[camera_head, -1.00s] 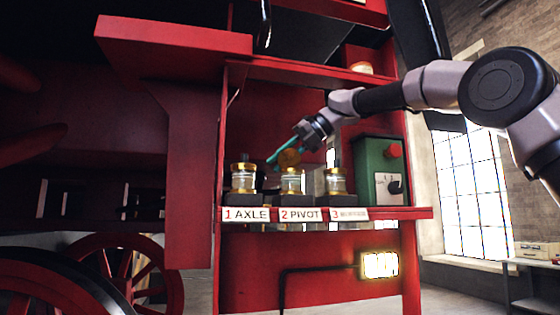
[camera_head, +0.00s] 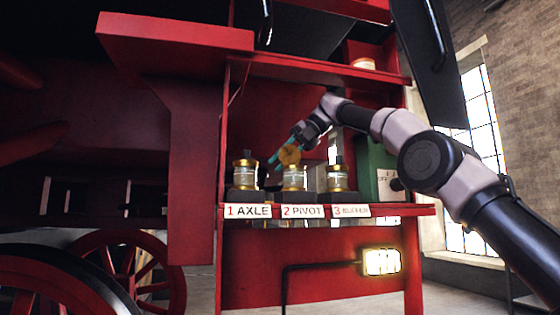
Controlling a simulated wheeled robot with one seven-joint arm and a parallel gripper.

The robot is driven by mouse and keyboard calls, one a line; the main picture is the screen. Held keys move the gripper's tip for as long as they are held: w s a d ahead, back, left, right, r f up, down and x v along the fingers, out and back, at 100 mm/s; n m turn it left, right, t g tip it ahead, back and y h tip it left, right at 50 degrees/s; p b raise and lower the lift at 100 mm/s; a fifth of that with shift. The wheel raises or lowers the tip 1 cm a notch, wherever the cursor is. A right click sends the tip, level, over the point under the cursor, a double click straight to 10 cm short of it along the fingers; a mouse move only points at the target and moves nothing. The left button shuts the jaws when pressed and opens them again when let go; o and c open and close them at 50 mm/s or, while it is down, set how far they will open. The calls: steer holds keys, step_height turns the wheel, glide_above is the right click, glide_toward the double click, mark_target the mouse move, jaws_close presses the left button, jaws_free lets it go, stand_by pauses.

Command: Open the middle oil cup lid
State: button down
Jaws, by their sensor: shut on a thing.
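The middle oil cup (camera_head: 295,179) is a glass cup with brass bands above the "2 PIVOT" label (camera_head: 302,211). Its round brass lid (camera_head: 290,155) is tilted up, well above the cup's rim. My gripper (camera_head: 277,160) reaches in from the upper right, its teal fingers at the raised lid. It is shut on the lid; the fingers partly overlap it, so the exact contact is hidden. The left oil cup (camera_head: 245,175) above "1 AXLE" and the right oil cup (camera_head: 337,178) above label 3 have their brass lids down.
The cups stand on a red shelf (camera_head: 400,210) inside a red frame. A green box (camera_head: 376,170) with a knob stands right of them, partly behind my arm. A red ledge (camera_head: 300,68) runs above. A lit lamp (camera_head: 381,262) is below.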

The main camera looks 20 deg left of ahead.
stand_by(0.4)
steer(key=c, duration=0.8)
jaws_free()
steer(key=shift+o, duration=0.2)
